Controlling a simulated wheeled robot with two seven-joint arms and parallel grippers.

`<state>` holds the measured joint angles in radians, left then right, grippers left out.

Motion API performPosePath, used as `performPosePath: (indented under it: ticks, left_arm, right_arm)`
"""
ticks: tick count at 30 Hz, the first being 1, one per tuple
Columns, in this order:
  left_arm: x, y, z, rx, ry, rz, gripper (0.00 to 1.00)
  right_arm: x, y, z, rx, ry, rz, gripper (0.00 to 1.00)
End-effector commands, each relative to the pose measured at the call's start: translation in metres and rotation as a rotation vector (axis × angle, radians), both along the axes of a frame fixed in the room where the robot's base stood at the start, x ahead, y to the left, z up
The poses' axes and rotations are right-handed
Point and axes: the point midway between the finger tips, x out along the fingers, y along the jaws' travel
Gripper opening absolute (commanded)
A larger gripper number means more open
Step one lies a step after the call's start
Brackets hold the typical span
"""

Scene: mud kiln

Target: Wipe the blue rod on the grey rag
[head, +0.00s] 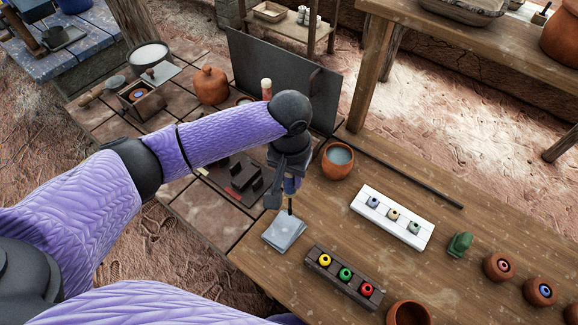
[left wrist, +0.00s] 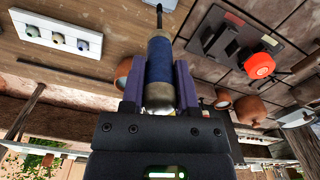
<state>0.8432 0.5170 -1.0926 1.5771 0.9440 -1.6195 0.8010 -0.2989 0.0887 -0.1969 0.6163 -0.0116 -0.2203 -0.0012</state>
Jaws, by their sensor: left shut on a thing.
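My left gripper (head: 290,186) points down near the table's left edge. It is shut on the blue rod, whose dark lower end shows below the fingers. In the left wrist view the blue rod (left wrist: 160,62) stands between the two purple fingers of my gripper (left wrist: 160,85), with a metal collar and thin tip at the far end. The grey rag (head: 284,234) lies folded flat on the wooden table, just below the rod. The rod's tip is at the rag's far edge; I cannot tell whether it touches. My right gripper is not in view.
A clay cup of pale liquid (head: 338,160) stands right of the gripper. A white block (head: 391,218) and a dark block (head: 344,277) hold coloured pieces. A dark slotted stand (head: 243,177) is at left. A long dark rod (head: 412,180) lies behind. Table between the blocks is clear.

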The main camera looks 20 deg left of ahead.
Motion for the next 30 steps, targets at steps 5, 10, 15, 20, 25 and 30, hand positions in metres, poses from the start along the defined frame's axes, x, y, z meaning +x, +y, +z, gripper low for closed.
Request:
performPosePath:
  ticks: [5, 10, 15, 20, 25, 30]
  left_arm:
    - [0.0, 0.0, 0.003, -0.001, 0.001, 0.001, 0.0]
    - [-0.001, 0.0, -0.015, 0.0, 0.003, 0.001, 0.0]
    - [-0.001, 0.0, -0.035, 0.0, 0.002, 0.001, 0.0]
    - [0.0, 0.0, -0.041, 0.0, 0.0, 0.001, 0.0]
    - [0.0, 0.0, -0.041, 0.0, -0.001, 0.001, 0.0]
    - [0.0, 0.0, -0.041, 0.0, 0.0, 0.001, 0.0]
  right_arm:
    - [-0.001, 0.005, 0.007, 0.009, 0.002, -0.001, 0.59]
    - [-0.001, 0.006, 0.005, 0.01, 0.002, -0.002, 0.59]
    - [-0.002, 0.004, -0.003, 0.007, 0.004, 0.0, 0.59]
    - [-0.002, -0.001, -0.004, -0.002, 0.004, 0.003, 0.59]
    - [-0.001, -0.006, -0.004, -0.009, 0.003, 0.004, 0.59]
    - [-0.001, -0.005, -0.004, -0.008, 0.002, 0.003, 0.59]
